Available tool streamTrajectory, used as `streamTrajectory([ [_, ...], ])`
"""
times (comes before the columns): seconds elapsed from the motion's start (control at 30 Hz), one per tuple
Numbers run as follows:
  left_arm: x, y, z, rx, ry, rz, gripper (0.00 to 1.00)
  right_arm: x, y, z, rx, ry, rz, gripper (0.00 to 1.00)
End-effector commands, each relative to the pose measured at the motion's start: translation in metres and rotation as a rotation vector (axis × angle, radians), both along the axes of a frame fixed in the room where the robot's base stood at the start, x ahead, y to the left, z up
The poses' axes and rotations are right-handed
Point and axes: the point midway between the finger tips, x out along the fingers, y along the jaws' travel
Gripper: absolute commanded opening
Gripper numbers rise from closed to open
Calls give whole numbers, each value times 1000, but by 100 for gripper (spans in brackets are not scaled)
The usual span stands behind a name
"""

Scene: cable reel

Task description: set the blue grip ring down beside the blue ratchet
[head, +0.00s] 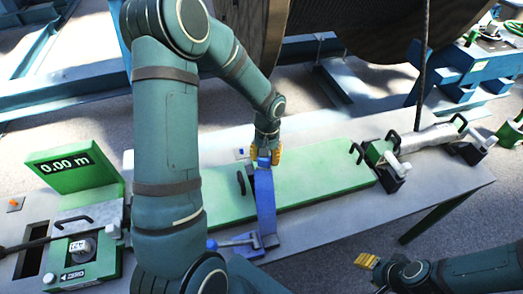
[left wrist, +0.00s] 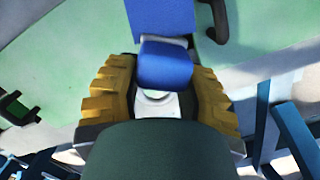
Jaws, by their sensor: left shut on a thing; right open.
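My left gripper (head: 264,157) is over the far side of the green cover, its yellow fingers shut on the blue grip ring (left wrist: 165,63). The ring shows between the fingers in the left wrist view; in the head view the fingers mostly hide it. A blue strap (head: 266,195) runs from there across the cover towards the near edge of the table. The blue ratchet (head: 236,243) lies at that near edge, at the strap's near end, well apart from the ring. My right gripper (head: 367,260) is open, low at the right, off the table's near edge.
The long green cover (head: 315,178) with black handles lies along the grey table (head: 440,185). A green meter (head: 66,168) reading 0.00 m stands at the left. Clamps (head: 385,160) sit at the cover's right end. A large reel (head: 365,25) stands behind.

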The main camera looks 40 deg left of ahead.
Motion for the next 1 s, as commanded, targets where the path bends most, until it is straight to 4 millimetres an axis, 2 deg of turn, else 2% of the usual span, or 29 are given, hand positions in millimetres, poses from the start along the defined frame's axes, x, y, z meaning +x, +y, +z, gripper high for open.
streamTrajectory([
  [1.0,-35,-86,0,-1,-1,-322,0,0,0,-8,-2,0,0,47],
])
